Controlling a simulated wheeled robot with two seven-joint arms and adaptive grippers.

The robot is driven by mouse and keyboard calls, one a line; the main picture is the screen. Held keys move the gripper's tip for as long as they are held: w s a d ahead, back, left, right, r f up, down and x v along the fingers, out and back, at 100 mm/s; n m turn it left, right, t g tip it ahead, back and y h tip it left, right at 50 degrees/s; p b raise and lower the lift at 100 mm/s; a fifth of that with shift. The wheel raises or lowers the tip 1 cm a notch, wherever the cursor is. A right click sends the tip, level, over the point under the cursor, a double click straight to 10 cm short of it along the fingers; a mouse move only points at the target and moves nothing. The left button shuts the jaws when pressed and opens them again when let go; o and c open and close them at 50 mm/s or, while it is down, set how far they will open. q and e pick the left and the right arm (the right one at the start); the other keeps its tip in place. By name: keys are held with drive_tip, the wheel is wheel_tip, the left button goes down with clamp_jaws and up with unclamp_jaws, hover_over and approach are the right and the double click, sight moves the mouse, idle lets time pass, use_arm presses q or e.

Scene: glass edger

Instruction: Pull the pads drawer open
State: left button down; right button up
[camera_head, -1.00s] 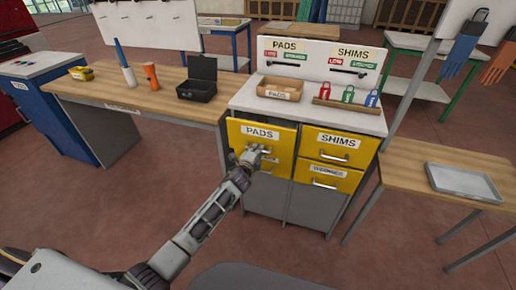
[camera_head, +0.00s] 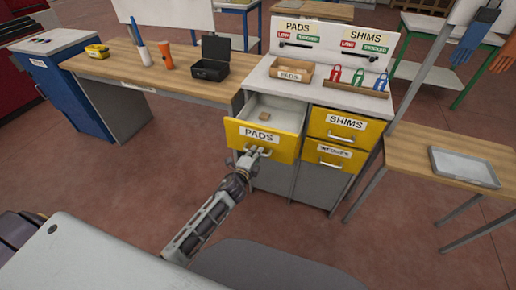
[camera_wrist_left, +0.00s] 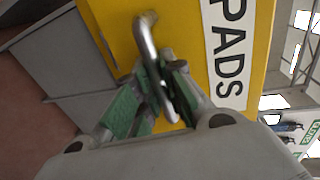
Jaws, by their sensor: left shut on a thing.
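The yellow pads drawer (camera_head: 263,141), labelled PADS, stands pulled out of the cabinet in the head view. Its pale inside shows, with a small tan piece (camera_head: 264,117) lying in it. My left gripper (camera_head: 252,153) is at the front of this drawer, shut on its metal handle. In the left wrist view the green-padded fingers (camera_wrist_left: 155,95) close around the handle (camera_wrist_left: 148,48), beside the PADS label (camera_wrist_left: 230,50). My right gripper is not in view.
The yellow shims drawer (camera_head: 344,127) and wedges drawer (camera_head: 333,155) are shut beside it. A cardboard pads box (camera_head: 291,75) stands on the cabinet top. A wooden bench (camera_head: 130,67) is at left, a small table with a grey tray (camera_head: 464,167) at right. Open floor lies in front.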

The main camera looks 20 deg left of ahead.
use_arm(q)
drive_tip(key=shift+s, duration=0.65)
drive_tip(key=c, duration=1.5)
unclamp_jaws()
drive_tip(key=s+r, duration=0.2)
drive_tip(key=s, duration=0.9)
drive_tip(key=shift+s+a+r, duration=0.15)
drive_tip(key=shift+s+a, duration=0.05)
drive_tip(key=shift+s, duration=0.2)
drive_tip(key=shift+n, duration=0.4)
